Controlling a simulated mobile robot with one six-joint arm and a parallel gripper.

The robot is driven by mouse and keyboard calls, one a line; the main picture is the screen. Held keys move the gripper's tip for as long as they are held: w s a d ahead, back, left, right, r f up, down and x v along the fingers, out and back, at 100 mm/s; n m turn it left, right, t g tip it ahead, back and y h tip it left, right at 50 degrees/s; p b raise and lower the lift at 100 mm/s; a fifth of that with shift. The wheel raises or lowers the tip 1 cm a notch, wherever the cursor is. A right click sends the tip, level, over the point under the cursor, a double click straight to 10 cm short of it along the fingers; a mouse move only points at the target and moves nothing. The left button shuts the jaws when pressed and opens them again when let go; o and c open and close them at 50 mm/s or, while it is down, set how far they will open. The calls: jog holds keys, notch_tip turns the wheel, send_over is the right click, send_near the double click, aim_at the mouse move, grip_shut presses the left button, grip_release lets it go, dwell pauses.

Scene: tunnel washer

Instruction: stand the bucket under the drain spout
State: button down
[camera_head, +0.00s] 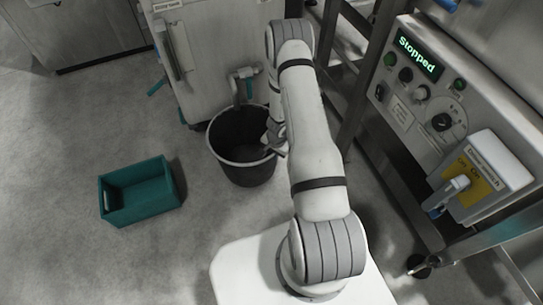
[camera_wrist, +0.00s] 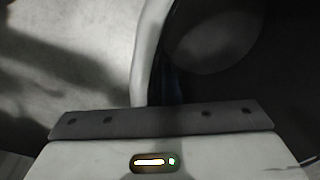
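The black bucket (camera_head: 243,173) stands upright on the floor, open end up, in front of the pale machine cabinet. The grey drain spout (camera_head: 243,82) sticks out of the cabinet front and bends down; its lower end overlaps the bucket's far rim in the head view. My gripper (camera_head: 275,142) is at the bucket's right rim. In the wrist view the bucket's pale rim (camera_wrist: 148,55) runs down to the gripper body, with the dark inside to the right. The fingertips are hidden, so I cannot tell whether they hold the rim.
A teal crate (camera_head: 143,208) lies on the floor at left, with free floor around it. The control panel (camera_head: 425,95) reads "Stopped" at right, above a metal frame (camera_head: 352,75). An isolator switch box (camera_head: 487,175) is mounted below the panel.

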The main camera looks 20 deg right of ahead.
jog(key=shift+a+f+b, duration=0.1)
jog(key=shift+f+b, duration=0.75)
jog(key=shift+f, duration=0.6)
jog(key=shift+f, duration=0.15)
jog(key=c, duration=1.6)
grip_release()
jog(key=shift+c, duration=0.2)
